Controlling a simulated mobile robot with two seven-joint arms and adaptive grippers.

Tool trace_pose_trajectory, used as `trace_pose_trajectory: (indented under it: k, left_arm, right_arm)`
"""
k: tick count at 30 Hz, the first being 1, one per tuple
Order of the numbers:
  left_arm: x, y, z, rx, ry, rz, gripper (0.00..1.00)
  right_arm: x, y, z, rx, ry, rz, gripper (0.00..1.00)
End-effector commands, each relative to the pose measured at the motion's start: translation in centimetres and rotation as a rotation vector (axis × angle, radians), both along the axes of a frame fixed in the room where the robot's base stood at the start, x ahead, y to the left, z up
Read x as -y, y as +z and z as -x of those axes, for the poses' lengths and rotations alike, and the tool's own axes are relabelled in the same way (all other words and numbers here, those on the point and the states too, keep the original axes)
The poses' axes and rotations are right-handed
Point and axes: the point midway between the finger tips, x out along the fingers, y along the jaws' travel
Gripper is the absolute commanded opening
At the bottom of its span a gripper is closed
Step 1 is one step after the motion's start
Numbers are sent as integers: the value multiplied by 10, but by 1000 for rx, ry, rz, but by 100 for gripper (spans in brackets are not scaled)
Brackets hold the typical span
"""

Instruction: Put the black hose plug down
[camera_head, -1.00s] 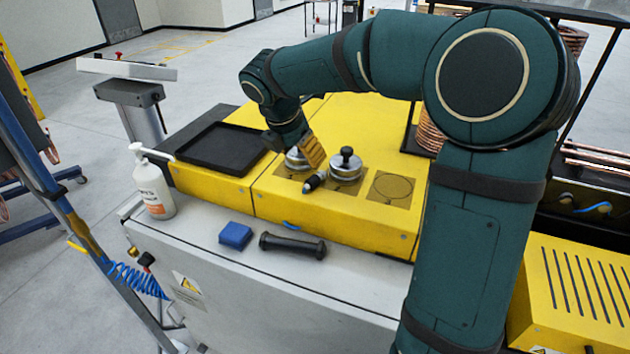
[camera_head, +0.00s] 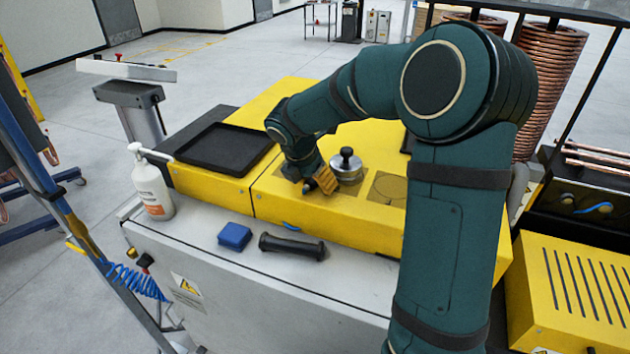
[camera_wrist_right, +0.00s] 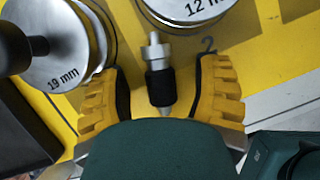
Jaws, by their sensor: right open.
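The black hose plug (camera_wrist_right: 160,86) is a small piece with a black sleeve and metal ends. In the right wrist view it is between the two spread yellow fingers of my right gripper (camera_wrist_right: 160,92), with a gap on each side. In the head view the plug (camera_head: 308,186) shows beside the fingers of my right gripper (camera_head: 318,180), low over the yellow top (camera_head: 300,215). Whether it rests on that top is hard to tell. My right gripper is open. My left gripper is not in view.
A silver disc with a black knob (camera_head: 346,165) stands close behind the gripper. The wrist view shows discs marked 19 mm (camera_wrist_right: 62,80) and 12 mm (camera_wrist_right: 190,8). A black tray (camera_head: 215,147), blue block (camera_head: 235,236), black handle-shaped piece (camera_head: 292,246) and pump bottle (camera_head: 152,187) are nearby.

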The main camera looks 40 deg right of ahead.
Motion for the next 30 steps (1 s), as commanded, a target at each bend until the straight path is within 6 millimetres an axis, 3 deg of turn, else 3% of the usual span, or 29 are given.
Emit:
trace_pose_trajectory:
  k: [3, 8, 9, 23, 30]
  left_arm:
    - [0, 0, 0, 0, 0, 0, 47]
    - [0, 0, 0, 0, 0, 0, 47]
    - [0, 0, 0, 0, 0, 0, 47]
    - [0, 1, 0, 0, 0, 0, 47]
    - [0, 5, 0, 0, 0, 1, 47]
  right_arm:
    - [0, 0, 0, 0, 0, 0, 62]
    - [0, 0, 0, 0, 0, 0, 6]
    - [0, 0, 0, 0, 0, 0, 0]
    - [0, 5, 0, 0, 0, 1, 0]
    - [0, 45, -1, 5, 0, 1, 0]
